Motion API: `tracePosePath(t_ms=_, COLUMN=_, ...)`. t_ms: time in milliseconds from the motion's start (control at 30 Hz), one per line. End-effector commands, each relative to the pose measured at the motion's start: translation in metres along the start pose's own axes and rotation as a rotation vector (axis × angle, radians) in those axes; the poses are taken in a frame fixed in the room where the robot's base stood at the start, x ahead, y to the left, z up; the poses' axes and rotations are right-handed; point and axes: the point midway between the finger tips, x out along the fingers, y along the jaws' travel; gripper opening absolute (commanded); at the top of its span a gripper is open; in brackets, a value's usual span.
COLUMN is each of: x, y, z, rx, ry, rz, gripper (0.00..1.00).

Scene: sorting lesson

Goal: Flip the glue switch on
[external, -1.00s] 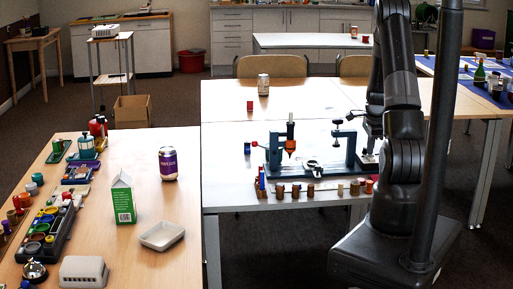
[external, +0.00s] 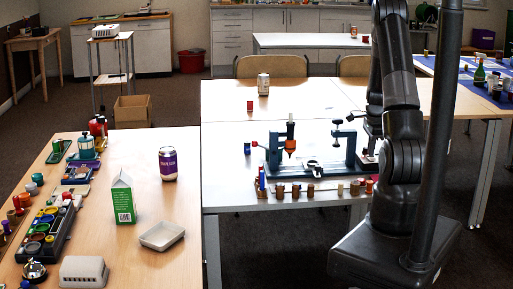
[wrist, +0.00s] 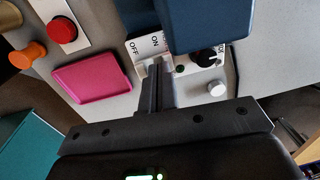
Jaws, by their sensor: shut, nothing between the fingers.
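The switch plate (wrist: 148,44) is white and printed OFF and ON; it lies at the top centre of the wrist view, partly under a dark blue block. My gripper (wrist: 158,68) is shut and empty, its fingertips at the plate's near edge, close to the ON side. A pale piece beside the fingertips may be the switch lever; the fingers partly hide it, and I cannot tell its position or whether they touch. In the external view the gripper is mostly hidden by my arm, near the right end of the blue rig (external: 344,150).
In the wrist view a black knob (wrist: 203,57) and a silver knob (wrist: 216,88) are to the right. A pink tray (wrist: 92,78), a red button (wrist: 62,30) and an orange knob (wrist: 27,55) are to the left. Several small pegs line the rig's front edge.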

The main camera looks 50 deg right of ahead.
Motion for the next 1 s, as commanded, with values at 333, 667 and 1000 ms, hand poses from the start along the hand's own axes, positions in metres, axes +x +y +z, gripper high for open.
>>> tracePosePath(t_ms=333, x=-0.002, y=0.005, z=0.0, rx=0.001, ry=0.0, rz=0.0, gripper=0.0)
tracePosePath(t_ms=667, x=-0.028, y=-0.002, z=0.001, rx=0.0, ry=0.0, rz=-0.004, gripper=0.0)
tracePosePath(t_ms=1000, x=-0.103, y=-0.019, z=0.001, rx=-0.001, ry=0.0, rz=-0.004, gripper=0.0)
